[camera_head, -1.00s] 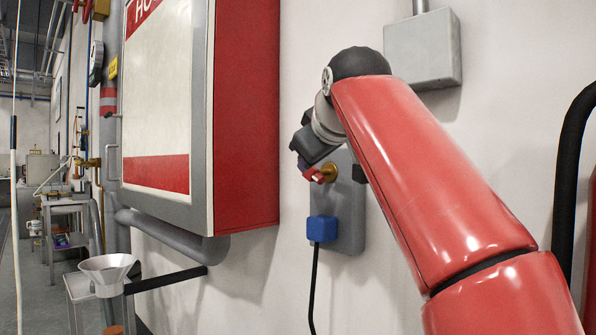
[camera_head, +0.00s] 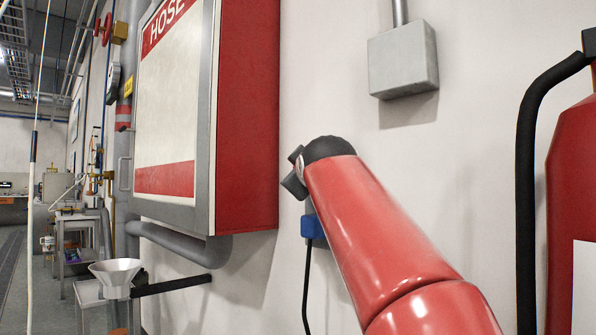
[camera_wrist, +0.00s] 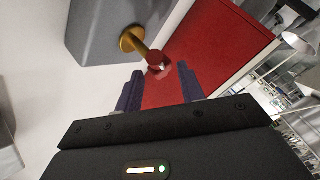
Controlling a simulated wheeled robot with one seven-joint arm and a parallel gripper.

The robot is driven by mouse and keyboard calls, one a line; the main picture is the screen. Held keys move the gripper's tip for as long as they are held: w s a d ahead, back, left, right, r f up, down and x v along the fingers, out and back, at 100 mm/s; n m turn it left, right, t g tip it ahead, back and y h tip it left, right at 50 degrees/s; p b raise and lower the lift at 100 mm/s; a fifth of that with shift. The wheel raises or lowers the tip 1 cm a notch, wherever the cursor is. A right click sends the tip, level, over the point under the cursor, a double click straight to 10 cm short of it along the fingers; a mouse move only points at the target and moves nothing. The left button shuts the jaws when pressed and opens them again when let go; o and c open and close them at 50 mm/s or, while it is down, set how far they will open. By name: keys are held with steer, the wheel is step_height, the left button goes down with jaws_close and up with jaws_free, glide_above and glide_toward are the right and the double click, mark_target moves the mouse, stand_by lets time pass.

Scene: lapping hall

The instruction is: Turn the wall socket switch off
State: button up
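The wall socket is a grey box (camera_wrist: 95,30) at the top of the wrist view. A brass switch lever (camera_wrist: 141,46) with a red knob (camera_wrist: 157,62) sticks out from it. My gripper (camera_wrist: 160,80) is open, its two dark fingers apart. The knob appears just beyond the fingertips, between their lines; I cannot tell its exact depth. Nothing is held. In the head view, my red arm hides the switch and most of the socket. Only a blue plug (camera_head: 313,228) with its black cable shows below my wrist.
A red and grey hose cabinet (camera_head: 246,120) hangs left of the socket, close to my gripper. A grey junction box (camera_head: 403,62) is above right. A fire extinguisher (camera_head: 572,190) stands at the right. A funnel (camera_head: 115,270) and pipe are at lower left.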

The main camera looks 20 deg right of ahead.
steer(key=shift+p+x, duration=0.35)
steer(key=shift+x, duration=1.5)
jaws_close()
